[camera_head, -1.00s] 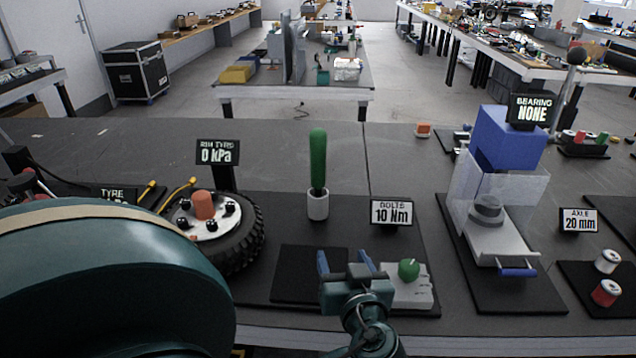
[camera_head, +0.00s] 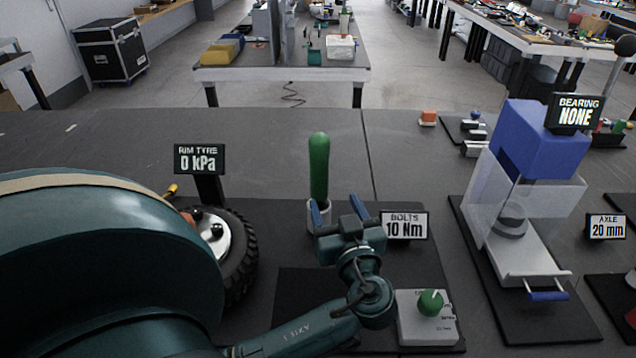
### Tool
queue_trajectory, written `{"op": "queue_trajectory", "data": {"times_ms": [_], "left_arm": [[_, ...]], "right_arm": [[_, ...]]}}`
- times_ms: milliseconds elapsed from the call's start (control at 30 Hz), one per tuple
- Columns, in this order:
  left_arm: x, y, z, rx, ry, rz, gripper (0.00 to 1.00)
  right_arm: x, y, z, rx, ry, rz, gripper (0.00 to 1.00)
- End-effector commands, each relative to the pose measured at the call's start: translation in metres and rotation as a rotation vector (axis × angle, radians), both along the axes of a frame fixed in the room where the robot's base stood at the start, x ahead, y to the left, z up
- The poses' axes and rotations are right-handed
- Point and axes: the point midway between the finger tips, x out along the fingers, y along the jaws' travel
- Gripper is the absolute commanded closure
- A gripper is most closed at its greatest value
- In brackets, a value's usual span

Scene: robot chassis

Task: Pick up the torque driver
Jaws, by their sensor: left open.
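The torque driver (camera_head: 319,166) has a green handle and stands upright in a light grey cup-shaped holder (camera_head: 312,214) near the middle of the bench. My left gripper (camera_head: 338,210) is just in front of it, with its two blue fingers spread apart and pointing toward the holder. The left finger overlaps the holder in the picture; I cannot tell whether they touch. The handle stands above the fingers, and nothing shows between them. My right gripper is not in view.
A wheel (camera_head: 235,255) stands left, partly behind my arm. The "10 Nm" sign (camera_head: 404,225) is right of the gripper, above a grey box with a green knob (camera_head: 430,302). A blue press (camera_head: 540,140) stands further right. The bench behind the driver is clear.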

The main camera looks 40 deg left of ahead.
Motion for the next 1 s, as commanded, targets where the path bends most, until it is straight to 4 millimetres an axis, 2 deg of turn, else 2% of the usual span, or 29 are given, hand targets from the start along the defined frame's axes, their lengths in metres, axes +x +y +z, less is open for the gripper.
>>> {"op": "queue_trajectory", "data": {"times_ms": [33, 200, 467, 600, 700, 1000], "left_arm": [[0.006, 0.01, 0.004, 0.006, -0.002, 0.002, 0.4], [0.023, 0.034, 0.003, 0.004, 0.001, 0.001, 0.4], [0.034, 0.052, 0.002, 0.004, 0.0, 0.001, 0.4], [0.042, 0.072, 0.003, 0.006, 0.002, 0.002, 0.4], [0.05, 0.083, 0.001, 0.004, 0.0, 0.001, 0.4], [0.055, 0.091, -0.003, -0.001, 0.001, -0.001, 0.4]], "right_arm": [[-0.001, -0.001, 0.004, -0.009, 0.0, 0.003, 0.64], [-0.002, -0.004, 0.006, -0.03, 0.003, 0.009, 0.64], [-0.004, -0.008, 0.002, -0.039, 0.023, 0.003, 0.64], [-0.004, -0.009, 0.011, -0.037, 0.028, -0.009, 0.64], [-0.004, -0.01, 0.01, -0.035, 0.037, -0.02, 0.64], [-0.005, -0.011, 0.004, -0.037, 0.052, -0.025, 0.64]]}}
